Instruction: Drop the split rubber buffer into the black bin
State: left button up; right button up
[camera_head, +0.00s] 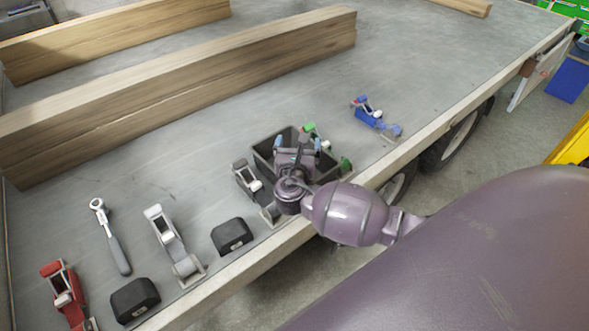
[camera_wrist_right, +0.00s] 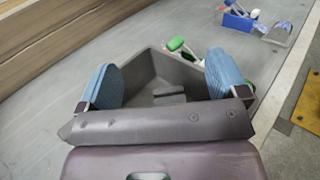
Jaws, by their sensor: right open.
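The black bin (camera_head: 266,149) stands on the trailer bed near its edge. It also shows in the right wrist view (camera_wrist_right: 178,71). My right gripper (camera_head: 298,146) is over the bin, with its blue-padded fingers (camera_wrist_right: 165,85) wide apart and nothing held between them. A dark shape (camera_wrist_right: 170,97) shows on the bin's floor; I cannot tell whether it is a buffer. Two black rubber buffers, a nearer one (camera_head: 135,299) and a farther one (camera_head: 232,236), sit on the bed to the left of the bin. I cannot make out a split in either. My left gripper is out of view.
A ratchet wrench (camera_head: 110,237), a red ratchet strap buckle (camera_head: 65,296), and a grey one (camera_head: 172,246) lie to the left. A dark buckle (camera_head: 246,180) and a green one (camera_head: 309,128) are close around the bin. A blue one (camera_head: 370,115) is beyond. Wooden beams (camera_head: 200,75) lie behind.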

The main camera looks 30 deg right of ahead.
jog(key=p+v, duration=0.1)
jog(key=v, duration=0.9)
jog(key=shift+r, duration=0.1)
